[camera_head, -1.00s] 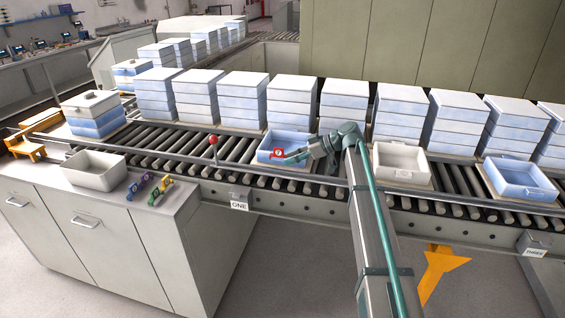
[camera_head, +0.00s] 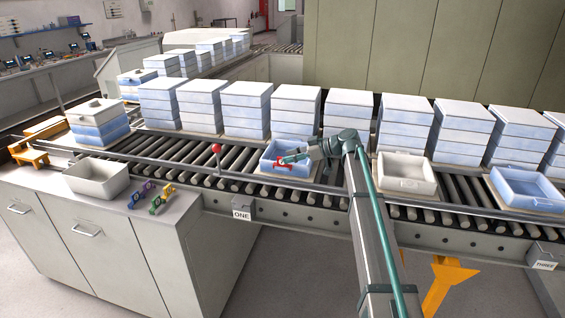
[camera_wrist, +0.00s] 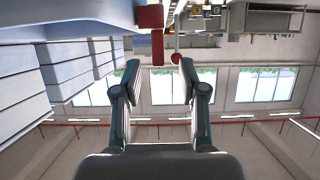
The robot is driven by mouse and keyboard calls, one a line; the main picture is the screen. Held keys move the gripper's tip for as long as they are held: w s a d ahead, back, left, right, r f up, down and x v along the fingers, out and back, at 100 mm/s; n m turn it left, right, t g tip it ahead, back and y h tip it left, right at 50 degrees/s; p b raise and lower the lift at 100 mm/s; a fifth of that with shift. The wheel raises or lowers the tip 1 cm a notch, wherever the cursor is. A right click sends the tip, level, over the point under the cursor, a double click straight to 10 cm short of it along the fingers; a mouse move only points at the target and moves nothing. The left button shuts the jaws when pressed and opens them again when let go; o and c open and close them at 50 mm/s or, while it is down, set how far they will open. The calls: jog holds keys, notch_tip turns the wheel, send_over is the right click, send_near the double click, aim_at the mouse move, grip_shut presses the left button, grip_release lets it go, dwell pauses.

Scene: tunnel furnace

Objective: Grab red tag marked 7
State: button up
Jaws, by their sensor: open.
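A red tag (camera_head: 281,163) is at the open blue tray (camera_head: 267,165) on the roller conveyor. My gripper (camera_head: 293,157) overlaps it from the right and hides part of it; its number cannot be read now. In the wrist view my gripper (camera_wrist: 160,68) is open, its two fingers apart.
Stacked blue trays (camera_head: 246,110) line the back of the conveyor. A red knob on a post (camera_head: 216,148) stands left of the blue tray. A white tray (camera_head: 405,172) sits to the right. An empty grey bin (camera_head: 97,182) and several coloured tags (camera_head: 155,196) are on the left counter.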

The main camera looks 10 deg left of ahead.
aim_at(280, 157)
jog(key=x, duration=0.1)
jog(key=p+x, duration=0.1)
jog(key=x, duration=0.1)
jog(key=shift+w+a+r, duration=0.1)
jog(key=shift+a, duration=0.25)
jog(key=shift+a+f, duration=0.25)
grip_shut()
